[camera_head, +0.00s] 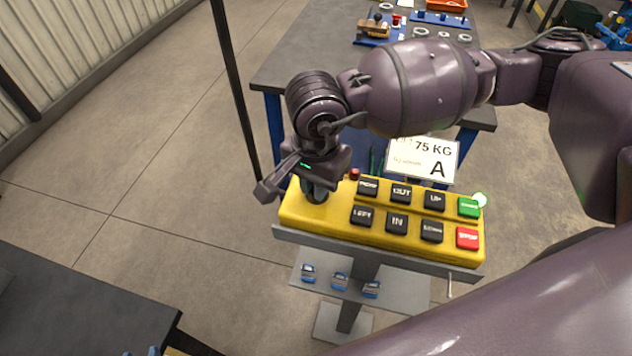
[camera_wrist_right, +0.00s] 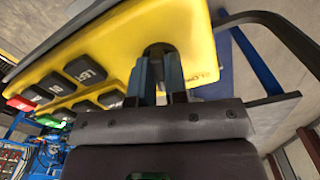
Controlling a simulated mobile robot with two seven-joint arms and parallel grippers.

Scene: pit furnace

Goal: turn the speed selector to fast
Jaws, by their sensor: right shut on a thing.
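The yellow control box (camera_head: 330,222) sits on a grey stand, with rows of black labelled buttons, a green button (camera_head: 468,207) and a red stop button (camera_head: 467,237). The speed selector is a dark knob at the box's left end, mostly hidden by my gripper in the head view. In the right wrist view its dark top (camera_wrist_right: 157,49) shows between the fingers. My right gripper (camera_head: 316,193) comes down from above and is shut on the selector; its blue fingers (camera_wrist_right: 160,75) flank the knob. The selector's pointer and speed marks cannot be read. My left gripper is out of view.
A sign reading 75 KG A (camera_head: 423,158) stands behind the box. A small red lamp (camera_head: 355,174) is beside the buttons. A lower shelf (camera_head: 412,290) holds several blue-and-grey items. A workbench (camera_head: 305,62) is behind, and a dark table (camera_head: 70,315) at lower left.

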